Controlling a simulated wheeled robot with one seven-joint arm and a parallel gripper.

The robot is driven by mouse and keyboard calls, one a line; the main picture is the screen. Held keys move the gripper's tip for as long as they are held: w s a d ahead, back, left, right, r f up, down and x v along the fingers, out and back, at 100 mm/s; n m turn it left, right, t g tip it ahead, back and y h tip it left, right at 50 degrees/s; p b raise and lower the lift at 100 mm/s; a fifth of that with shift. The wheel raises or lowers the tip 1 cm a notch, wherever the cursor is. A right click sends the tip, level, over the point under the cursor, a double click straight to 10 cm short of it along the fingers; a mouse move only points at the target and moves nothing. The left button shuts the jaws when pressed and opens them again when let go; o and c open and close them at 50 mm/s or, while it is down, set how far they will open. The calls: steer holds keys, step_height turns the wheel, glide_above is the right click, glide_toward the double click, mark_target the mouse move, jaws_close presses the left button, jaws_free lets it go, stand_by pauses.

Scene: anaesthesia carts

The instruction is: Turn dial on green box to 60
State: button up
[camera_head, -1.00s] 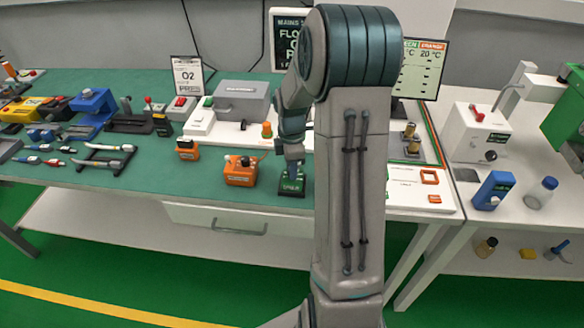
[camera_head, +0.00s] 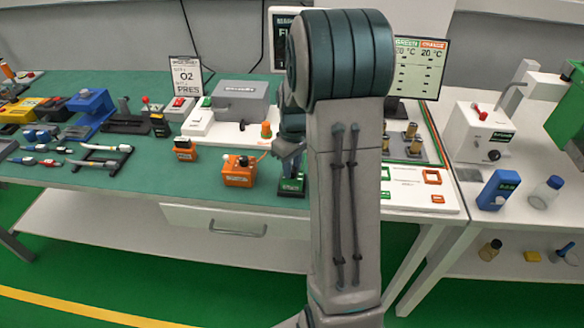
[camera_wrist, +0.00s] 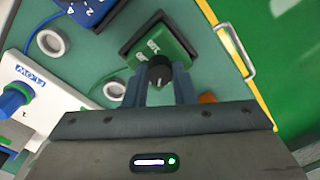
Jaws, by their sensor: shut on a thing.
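The green box (camera_wrist: 172,42) sits on the green bench top, in the upper middle of the wrist view. In the head view the green box (camera_head: 291,187) is at the front edge of the bench, partly hidden by my arm. Its black dial (camera_wrist: 160,73) has a light pointer mark, and its printed scale is too small to read. My gripper (camera_wrist: 160,88) is at the dial, with one finger on each side of it, closed on it.
An orange box (camera_head: 238,177) stands left of the green box. A white panel (camera_wrist: 45,90) with a blue knob shows at left in the wrist view. A drawer handle (camera_wrist: 236,50) is below the bench's yellow edge.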

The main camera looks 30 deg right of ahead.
mark_target(294, 170)
steer(key=m+b, duration=0.1)
steer(key=m, duration=0.5)
jaws_close()
steer(key=m, duration=0.6)
steer(key=shift+m, duration=0.3)
steer(key=o, duration=1)
jaws_free()
step_height(294, 170, up, 14)
steer(key=shift+s+d, duration=0.2)
steer(key=shift+s, duration=0.05)
steer(key=shift+f, duration=0.1)
